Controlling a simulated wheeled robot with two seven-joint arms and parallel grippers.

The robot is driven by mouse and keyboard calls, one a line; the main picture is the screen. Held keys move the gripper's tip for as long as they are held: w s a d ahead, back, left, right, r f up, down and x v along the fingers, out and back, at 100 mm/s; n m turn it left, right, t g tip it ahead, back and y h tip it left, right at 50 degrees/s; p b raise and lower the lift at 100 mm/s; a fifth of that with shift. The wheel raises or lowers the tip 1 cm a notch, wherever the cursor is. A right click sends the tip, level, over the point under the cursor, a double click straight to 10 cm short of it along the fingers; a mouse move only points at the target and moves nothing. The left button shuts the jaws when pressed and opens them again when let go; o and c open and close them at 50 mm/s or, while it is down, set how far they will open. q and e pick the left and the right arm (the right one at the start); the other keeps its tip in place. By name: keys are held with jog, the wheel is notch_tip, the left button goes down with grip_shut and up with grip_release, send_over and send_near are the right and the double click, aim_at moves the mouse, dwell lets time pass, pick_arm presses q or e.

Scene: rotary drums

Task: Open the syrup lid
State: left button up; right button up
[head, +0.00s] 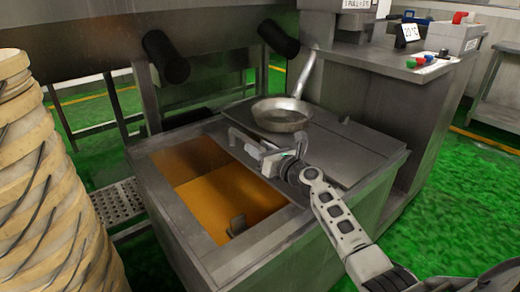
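The syrup tank (185,212) is a grey metal box with a rectangular opening on its left part. Amber syrup (228,203) shows inside the opening. The grey metal lid (345,165) lies flat over the right part of the tank, its left edge beside the opening. My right gripper (248,146) is at that left edge, above the border between lid and opening. Grey bars there blend with the fingers, so I cannot tell if it grips a lid handle. My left gripper is not in view.
A metal pan (281,115) rests at the lid's back, handle pointing up. Stacked round wooden sieves (45,190) stand at the left. A steel counter (415,68) with coloured buttons is at the back right. Dark rollers (166,57) hang behind the tank. Green floor is clear at the right.

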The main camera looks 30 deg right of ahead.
jog(key=s+p, duration=0.1)
jog(key=s, duration=0.1)
jog(key=s+d, duration=0.1)
jog(key=s, duration=0.2)
jog(key=s+p, duration=0.1)
jog(key=s, duration=0.2)
jog(key=shift+s+d+p, duration=0.25)
jog(key=shift+p, duration=0.1)
send_over(300, 194)
jog(key=w, duration=0.1)
jog(key=shift+w, duration=0.1)
jog(key=shift+s, duration=0.55)
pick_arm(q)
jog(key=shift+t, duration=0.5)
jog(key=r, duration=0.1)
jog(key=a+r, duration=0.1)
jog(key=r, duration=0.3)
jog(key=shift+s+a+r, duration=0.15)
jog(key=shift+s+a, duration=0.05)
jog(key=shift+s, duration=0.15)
